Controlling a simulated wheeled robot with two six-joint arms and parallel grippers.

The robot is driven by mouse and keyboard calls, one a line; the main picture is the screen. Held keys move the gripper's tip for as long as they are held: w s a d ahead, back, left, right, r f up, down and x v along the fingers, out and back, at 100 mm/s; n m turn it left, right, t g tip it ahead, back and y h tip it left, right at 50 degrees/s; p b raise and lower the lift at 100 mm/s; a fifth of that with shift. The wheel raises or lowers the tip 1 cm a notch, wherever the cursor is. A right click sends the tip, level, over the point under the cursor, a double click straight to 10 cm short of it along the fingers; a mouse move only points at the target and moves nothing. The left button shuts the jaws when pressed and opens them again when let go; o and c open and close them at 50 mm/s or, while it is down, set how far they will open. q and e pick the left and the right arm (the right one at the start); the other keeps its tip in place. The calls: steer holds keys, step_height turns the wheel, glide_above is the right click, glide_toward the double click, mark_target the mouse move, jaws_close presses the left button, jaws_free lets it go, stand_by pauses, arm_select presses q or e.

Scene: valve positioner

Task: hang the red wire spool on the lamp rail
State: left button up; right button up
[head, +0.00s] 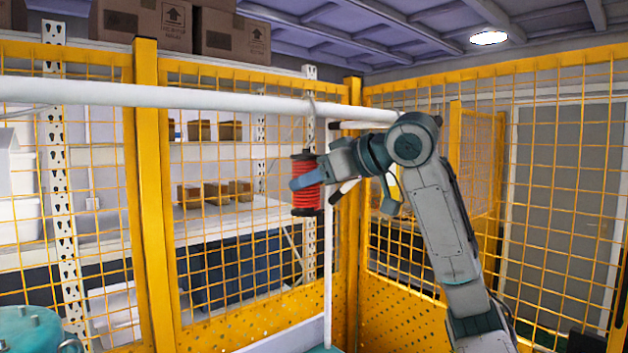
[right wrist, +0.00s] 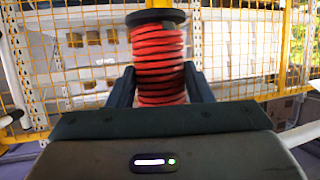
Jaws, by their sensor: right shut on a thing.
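My right gripper (head: 308,177) is shut on the spool from the right. In the right wrist view its two dark fingers flank the red winding (right wrist: 159,60), under the black upper flange (right wrist: 155,18). My left gripper is not in view.
A thin white upright post (head: 328,270) stands just right of the spool, under the rail. Yellow mesh fencing (head: 230,260) stands behind, with shelves and boxes beyond it. A teal metal object (head: 30,332) is at the bottom left.

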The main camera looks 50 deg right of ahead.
steer(key=o, duration=1.3)
steer(key=b+v, duration=0.1)
steer(key=v, duration=1)
steer(key=shift+a, duration=0.15)
